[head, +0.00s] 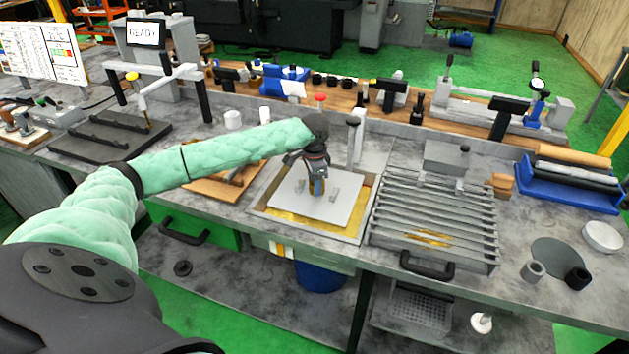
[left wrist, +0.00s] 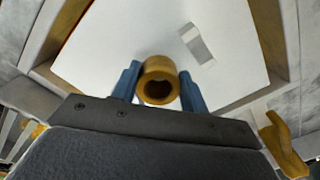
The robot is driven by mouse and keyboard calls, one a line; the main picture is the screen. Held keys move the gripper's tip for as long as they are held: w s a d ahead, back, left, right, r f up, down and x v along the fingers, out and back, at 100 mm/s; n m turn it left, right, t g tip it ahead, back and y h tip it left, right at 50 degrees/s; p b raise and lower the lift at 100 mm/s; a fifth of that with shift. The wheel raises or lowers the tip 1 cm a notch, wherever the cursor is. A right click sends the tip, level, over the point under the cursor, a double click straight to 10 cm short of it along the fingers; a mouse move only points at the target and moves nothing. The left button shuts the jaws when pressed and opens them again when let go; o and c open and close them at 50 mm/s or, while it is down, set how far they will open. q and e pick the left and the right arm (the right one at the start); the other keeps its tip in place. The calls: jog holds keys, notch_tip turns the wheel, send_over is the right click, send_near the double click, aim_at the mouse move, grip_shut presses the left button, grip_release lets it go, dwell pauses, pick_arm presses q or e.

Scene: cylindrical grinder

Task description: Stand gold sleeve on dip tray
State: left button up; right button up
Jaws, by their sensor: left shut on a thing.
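My left gripper (head: 317,188) is over the dip tray (head: 258,207), pointing down. The tray is a square, grey-rimmed basin with a gold-coloured floor and a pale plate (head: 340,208) in it. In the left wrist view, the gold sleeve (left wrist: 158,66), a short hollow cylinder, sits between the blue fingers of my left gripper (left wrist: 159,88), which is shut on it. Its open end faces the camera. The pale plate (left wrist: 130,40) shows behind it. I cannot tell whether the sleeve touches the plate. My right gripper is not in view.
A slatted grey rack (head: 435,215) is right of the tray. A vertical grey post (head: 353,142) and a red knob (head: 320,98) are behind it. A brown wooden board (head: 205,188) lies to the left.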

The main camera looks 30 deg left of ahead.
pick_arm(q)
jog(key=shift+f, duration=0.2)
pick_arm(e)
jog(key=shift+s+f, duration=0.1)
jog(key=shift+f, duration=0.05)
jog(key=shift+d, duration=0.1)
pick_arm(q)
jog(key=o, duration=1.3)
jog(key=shift+f, duration=0.1)
jog(key=shift+c, duration=0.2)
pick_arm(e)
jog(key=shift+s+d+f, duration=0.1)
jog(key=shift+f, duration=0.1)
pick_arm(q)
jog(key=shift+r, duration=0.4)
notch_tip(320, 180, up, 12)
jog(key=b, duration=0.4)
jog(key=shift+f, duration=0.25)
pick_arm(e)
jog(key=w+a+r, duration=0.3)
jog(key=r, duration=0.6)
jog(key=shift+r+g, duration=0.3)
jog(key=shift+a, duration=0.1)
